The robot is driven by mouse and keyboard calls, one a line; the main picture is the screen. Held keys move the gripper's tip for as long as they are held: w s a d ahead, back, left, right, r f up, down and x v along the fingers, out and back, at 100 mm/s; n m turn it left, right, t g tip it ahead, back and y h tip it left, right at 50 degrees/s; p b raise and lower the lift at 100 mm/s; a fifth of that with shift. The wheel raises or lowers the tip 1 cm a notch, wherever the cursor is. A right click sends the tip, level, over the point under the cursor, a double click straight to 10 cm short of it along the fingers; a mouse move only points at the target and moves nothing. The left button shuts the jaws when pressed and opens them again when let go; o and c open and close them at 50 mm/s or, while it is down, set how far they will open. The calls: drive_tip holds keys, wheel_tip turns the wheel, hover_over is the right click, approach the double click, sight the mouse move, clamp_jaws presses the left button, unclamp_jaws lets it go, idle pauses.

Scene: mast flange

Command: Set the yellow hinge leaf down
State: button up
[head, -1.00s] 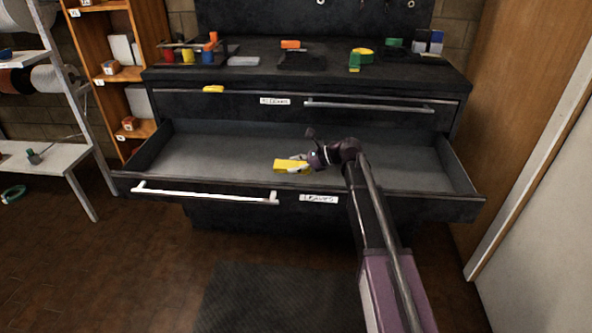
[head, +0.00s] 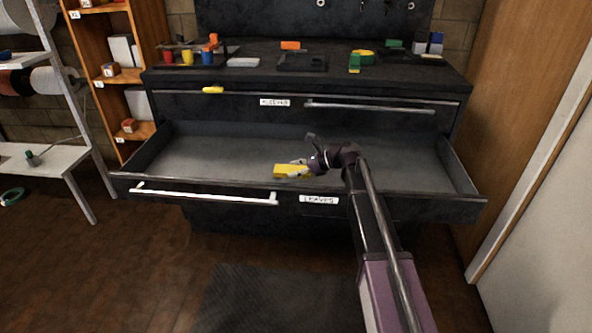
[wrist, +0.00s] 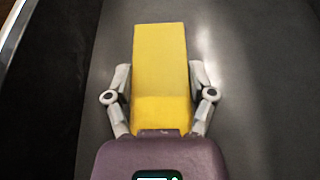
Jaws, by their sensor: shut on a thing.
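The yellow hinge leaf (head: 290,171) is a flat yellow block inside the open lower drawer, near its front wall. In the wrist view the yellow hinge leaf (wrist: 160,65) points away from the palm, over the grey drawer floor. My gripper (head: 301,170) is shut on it, with one grey finger on each side; the gripper also shows in the wrist view (wrist: 160,88). I cannot tell whether the leaf touches the drawer floor. The end of the leaf nearest the palm is hidden.
The open drawer (head: 220,155), labelled LEAVES, is otherwise empty, with free floor on both sides. Its front wall lies beneath my arm. Above is a shut drawer labelled SLEEVES (head: 370,107).

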drive_tip(key=o, duration=1.3)
drive_tip(key=shift+c, duration=0.2)
drive_tip(key=shift+r, duration=0.25)
drive_tip(key=shift+r+p, duration=0.45)
drive_tip(key=shift+p, duration=0.25)
drive_tip(key=shift+d+r, duration=0.2)
drive_tip(key=shift+d, duration=0.15)
drive_tip(key=p+v, duration=0.4)
drive_tip(key=v, duration=0.7)
drive_tip(key=shift+d, duration=0.15)
